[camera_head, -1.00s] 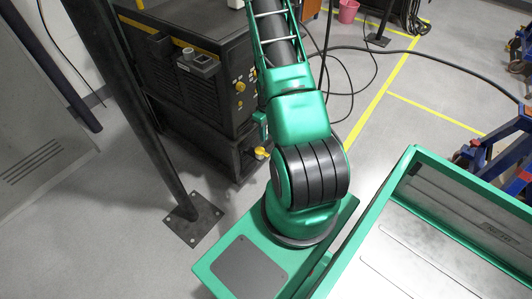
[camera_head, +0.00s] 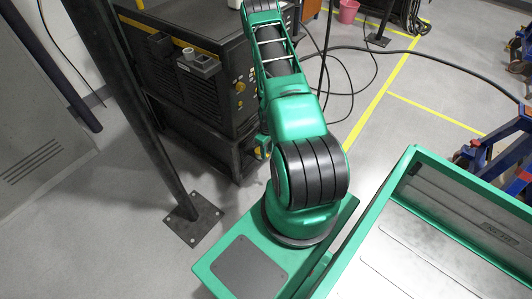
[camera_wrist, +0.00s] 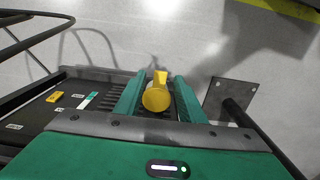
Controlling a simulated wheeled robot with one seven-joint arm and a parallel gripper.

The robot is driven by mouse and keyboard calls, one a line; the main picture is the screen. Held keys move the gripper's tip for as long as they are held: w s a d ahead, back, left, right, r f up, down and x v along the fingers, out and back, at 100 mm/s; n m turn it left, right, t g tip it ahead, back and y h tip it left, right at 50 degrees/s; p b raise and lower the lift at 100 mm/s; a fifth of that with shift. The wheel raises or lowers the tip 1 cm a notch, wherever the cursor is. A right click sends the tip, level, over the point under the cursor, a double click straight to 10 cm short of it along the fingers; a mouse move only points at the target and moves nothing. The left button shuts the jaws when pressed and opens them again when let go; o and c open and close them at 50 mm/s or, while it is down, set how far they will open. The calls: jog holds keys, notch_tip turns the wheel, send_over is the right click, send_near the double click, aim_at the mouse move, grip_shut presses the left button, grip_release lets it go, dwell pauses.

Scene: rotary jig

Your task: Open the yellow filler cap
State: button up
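The yellow filler cap (camera_wrist: 157,98) shows in the wrist view, round with a raised tab on its far side. It lies between the two green fingers of my gripper (camera_wrist: 158,84). The fingers are apart, one on either side of it, and whether either touches it is hard to tell.
In the wrist view, a dark panel with labels and a yellow block (camera_wrist: 54,97) lies left, and a post base plate (camera_wrist: 235,92) lies right. In the head view, a dark post (camera_head: 150,130) stands left of my arm. A green-rimmed tray (camera_head: 395,190) is at right.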

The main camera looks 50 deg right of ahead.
jog(key=shift+f, duration=0.3)
jog(key=shift+c, duration=0.6)
grip_shut()
